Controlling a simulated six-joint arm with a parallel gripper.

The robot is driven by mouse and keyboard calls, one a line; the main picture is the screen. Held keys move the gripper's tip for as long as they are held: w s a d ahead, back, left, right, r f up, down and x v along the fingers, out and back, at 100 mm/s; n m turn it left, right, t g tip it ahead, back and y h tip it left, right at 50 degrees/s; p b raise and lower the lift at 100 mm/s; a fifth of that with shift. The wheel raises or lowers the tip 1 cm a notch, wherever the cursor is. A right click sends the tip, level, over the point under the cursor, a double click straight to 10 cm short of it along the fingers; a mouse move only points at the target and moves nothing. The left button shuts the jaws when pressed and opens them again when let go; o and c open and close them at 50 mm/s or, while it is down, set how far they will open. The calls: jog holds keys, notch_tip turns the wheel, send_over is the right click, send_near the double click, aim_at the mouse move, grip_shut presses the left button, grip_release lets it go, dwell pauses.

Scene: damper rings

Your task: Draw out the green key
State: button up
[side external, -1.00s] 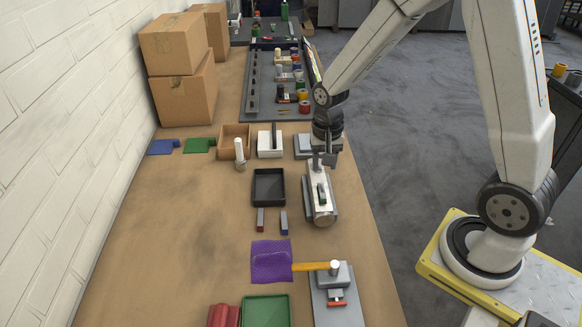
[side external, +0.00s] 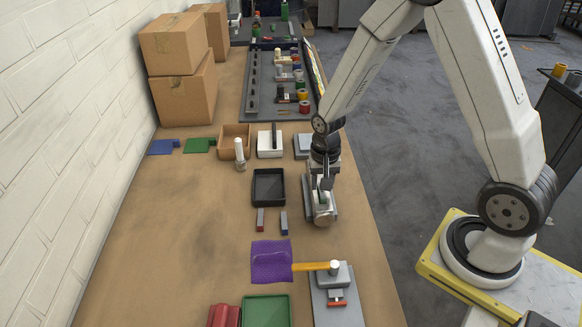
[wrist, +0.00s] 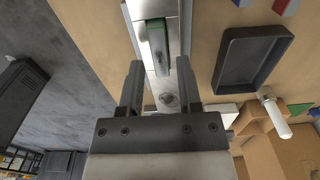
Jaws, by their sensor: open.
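The green key (wrist: 158,48) sits in a slot along the top of a pale metal body with a rounded end (side external: 323,219). The key's top looks grey, with green showing along its side. In the side view only a small green bit of the key (side external: 322,198) shows beside my gripper (side external: 325,184), which is over the metal body. In the wrist view my gripper (wrist: 159,65) is open, one finger on each side of the body, with the near end of the key between the fingertips. I cannot tell whether the fingers touch anything.
A black tray (wrist: 222,69) lies beside the metal body. A white upright peg (side external: 239,150), a wooden box (side external: 225,153) and a white block (side external: 264,151) stand beyond it.

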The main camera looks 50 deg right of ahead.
jog(key=shift+f, duration=0.95)
grip_shut()
jog(key=shift+r, duration=0.55)
dwell(1.3)
jog(key=shift+r, duration=0.7)
jog(key=shift+r, duration=0.2)
jog(key=shift+w, duration=0.15)
